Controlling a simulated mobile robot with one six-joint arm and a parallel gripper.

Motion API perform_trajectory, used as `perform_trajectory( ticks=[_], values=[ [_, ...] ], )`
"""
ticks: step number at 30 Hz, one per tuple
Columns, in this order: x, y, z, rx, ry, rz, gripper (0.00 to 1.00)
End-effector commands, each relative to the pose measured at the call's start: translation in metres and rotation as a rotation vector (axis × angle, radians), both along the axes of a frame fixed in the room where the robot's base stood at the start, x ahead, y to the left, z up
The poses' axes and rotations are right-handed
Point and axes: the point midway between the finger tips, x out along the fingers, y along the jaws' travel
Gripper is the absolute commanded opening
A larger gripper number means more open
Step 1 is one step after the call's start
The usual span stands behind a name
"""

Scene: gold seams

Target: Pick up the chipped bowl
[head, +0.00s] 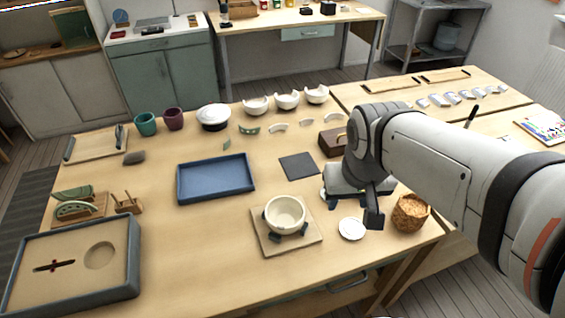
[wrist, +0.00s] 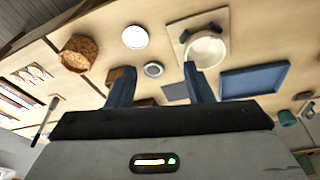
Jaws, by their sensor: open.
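A cream bowl (head: 285,214) sits upright on a square wooden board (head: 262,240) with dark supports around its base. It also shows in the wrist view (wrist: 207,50), beyond one fingertip. Three white bowls with uneven, broken-looking rims stand in a row at the back: left (head: 256,107), middle (head: 287,101) and right (head: 316,95). I cannot tell which bowl the task calls chipped. My gripper (wrist: 160,84) is open and empty. In the head view it hangs above the table, right of the cream bowl and apart from it; my arm partly hides it.
A blue tray (head: 215,195) lies left of the board, and a dark mat (head: 299,166) behind it. A white dish (head: 352,229) and a woven basket (head: 410,213) stand right. Curved shards (head: 249,129) lie before the back bowls. A grey-rimmed tray (head: 128,280) fills the front left.

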Motion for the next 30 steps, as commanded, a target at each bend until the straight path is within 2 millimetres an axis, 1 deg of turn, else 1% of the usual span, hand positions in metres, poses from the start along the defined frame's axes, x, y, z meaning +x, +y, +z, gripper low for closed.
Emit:
perform_trajectory(
  ticks=[1,2,5,6,8,9,12,15,18,22,30],
  values=[
    [0.012,0.011,-0.019,-0.019,0.022,0.027,0.47],
    [0.02,0.017,-0.026,-0.032,0.032,0.036,0.47],
    [0.047,0.043,-0.055,-0.085,0.06,0.073,0.47],
    [0.057,0.055,-0.068,-0.107,0.068,0.088,0.47],
    [0.071,0.076,-0.087,-0.141,0.074,0.111,0.47],
    [0.079,0.09,-0.099,-0.162,0.076,0.127,0.47],
    [0.095,0.123,-0.128,-0.21,0.073,0.163,0.47],
    [0.104,0.151,-0.151,-0.244,0.064,0.19,0.47],
    [0.109,0.17,-0.165,-0.266,0.055,0.206,0.47],
    [0.112,0.179,-0.176,-0.278,0.049,0.215,0.47],
    [0.119,0.17,-0.202,-0.28,0.051,0.213,0.47]
  ],
)
